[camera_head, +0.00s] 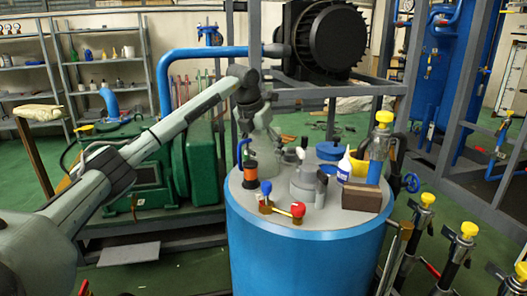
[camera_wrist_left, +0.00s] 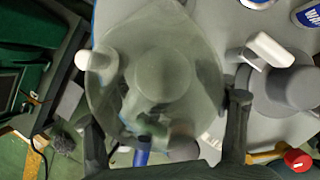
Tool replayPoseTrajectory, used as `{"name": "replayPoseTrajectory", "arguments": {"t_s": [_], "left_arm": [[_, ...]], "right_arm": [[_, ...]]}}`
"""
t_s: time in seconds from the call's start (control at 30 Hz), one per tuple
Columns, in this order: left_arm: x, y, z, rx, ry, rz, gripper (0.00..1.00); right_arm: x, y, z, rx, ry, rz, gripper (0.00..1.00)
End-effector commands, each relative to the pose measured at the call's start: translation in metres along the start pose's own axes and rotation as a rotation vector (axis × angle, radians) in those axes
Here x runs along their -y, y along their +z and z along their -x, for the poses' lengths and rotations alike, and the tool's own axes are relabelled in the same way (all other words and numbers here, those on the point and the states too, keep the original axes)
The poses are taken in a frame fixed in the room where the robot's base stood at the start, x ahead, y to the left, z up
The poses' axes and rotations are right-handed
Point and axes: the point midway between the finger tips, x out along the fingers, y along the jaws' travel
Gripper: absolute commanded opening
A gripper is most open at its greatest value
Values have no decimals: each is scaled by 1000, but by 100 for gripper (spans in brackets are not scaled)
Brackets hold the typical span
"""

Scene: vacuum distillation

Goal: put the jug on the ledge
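The jug (camera_wrist_left: 160,75) is a clear, greenish-grey glass vessel, seen from above in the left wrist view. It stands on the grey top of the blue drum (camera_head: 305,250). My left gripper (camera_head: 262,142) reaches down at the back left of this top in the head view and hides much of the jug there. In the left wrist view its two dark fingers (camera_wrist_left: 167,130) are spread wide on either side of the jug, with a small gap showing at the right finger. I cannot tell for sure which surface is the ledge. My right gripper is not in view.
Near the jug are an orange-and-black spool (camera_head: 249,175), a brass valve with a red knob (camera_head: 298,210), a grey fitting (camera_head: 304,182), a white bottle (camera_head: 344,165), a brown box (camera_head: 362,196) and a yellow-capped cylinder (camera_head: 378,158). A metal frame (camera_head: 335,91) stands behind.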

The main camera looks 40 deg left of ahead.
Motion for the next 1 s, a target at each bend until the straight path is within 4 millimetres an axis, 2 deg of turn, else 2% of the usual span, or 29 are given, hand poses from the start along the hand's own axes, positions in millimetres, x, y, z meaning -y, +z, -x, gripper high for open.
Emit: {"name": "replayPoseTrajectory", "arguments": {"t_s": [0.03,0.17,0.57,0.73,1.0], "left_arm": [[0,0,0,-1,0,0,79],[0,0,0,-2,0,0,93],[0,1,5,0,0,0,93],[-1,2,31,5,1,1,93],[0,2,90,3,1,0,93]], "right_arm": [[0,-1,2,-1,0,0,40],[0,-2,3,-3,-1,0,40],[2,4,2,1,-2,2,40],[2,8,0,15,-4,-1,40],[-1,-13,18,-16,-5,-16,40]]}}
